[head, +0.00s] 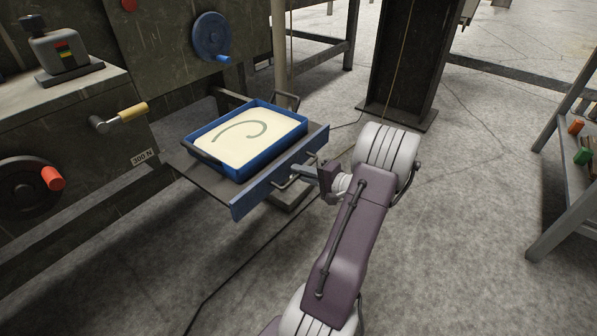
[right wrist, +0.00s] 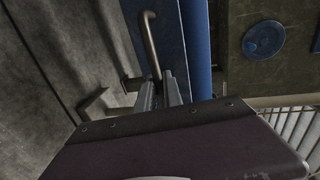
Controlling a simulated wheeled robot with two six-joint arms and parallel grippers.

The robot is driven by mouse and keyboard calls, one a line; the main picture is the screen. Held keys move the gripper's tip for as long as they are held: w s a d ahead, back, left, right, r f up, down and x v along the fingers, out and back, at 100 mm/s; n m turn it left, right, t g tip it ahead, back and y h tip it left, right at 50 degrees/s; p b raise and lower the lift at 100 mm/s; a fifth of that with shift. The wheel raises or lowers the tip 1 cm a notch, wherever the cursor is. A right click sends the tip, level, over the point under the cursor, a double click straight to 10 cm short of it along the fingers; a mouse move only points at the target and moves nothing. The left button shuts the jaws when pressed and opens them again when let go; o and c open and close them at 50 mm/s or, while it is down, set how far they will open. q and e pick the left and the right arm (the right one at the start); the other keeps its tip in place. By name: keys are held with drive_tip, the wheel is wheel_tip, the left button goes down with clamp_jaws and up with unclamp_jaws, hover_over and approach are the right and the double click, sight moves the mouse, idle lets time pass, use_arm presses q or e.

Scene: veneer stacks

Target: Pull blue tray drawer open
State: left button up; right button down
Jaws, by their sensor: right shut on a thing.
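The blue tray drawer (head: 236,208) stands out from the grey machine, with its blue front panel facing me. On it sits a blue tray (head: 262,166) with a cream surface and a dark curved mark. A metal bar handle (head: 284,183) is fixed to the front panel; it also shows in the right wrist view (right wrist: 149,42). My right gripper (head: 316,172) is shut on the handle, and its fingers (right wrist: 163,92) hide part of the bar in the right wrist view. My left gripper is not in view.
The machine has a blue handwheel (head: 211,37), a yellow-handled crank (head: 120,116) and a red-knobbed wheel (head: 33,186) to the left of the drawer. A dark column (head: 404,60) stands behind my right arm. A shelf (head: 567,190) stands at the right.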

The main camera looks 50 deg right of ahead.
drive_tip(key=c, duration=1.5)
unclamp_jaws()
drive_tip(key=p+v, duration=0.4)
drive_tip(key=v, duration=0.5)
drive_tip(key=shift+p, duration=0.35)
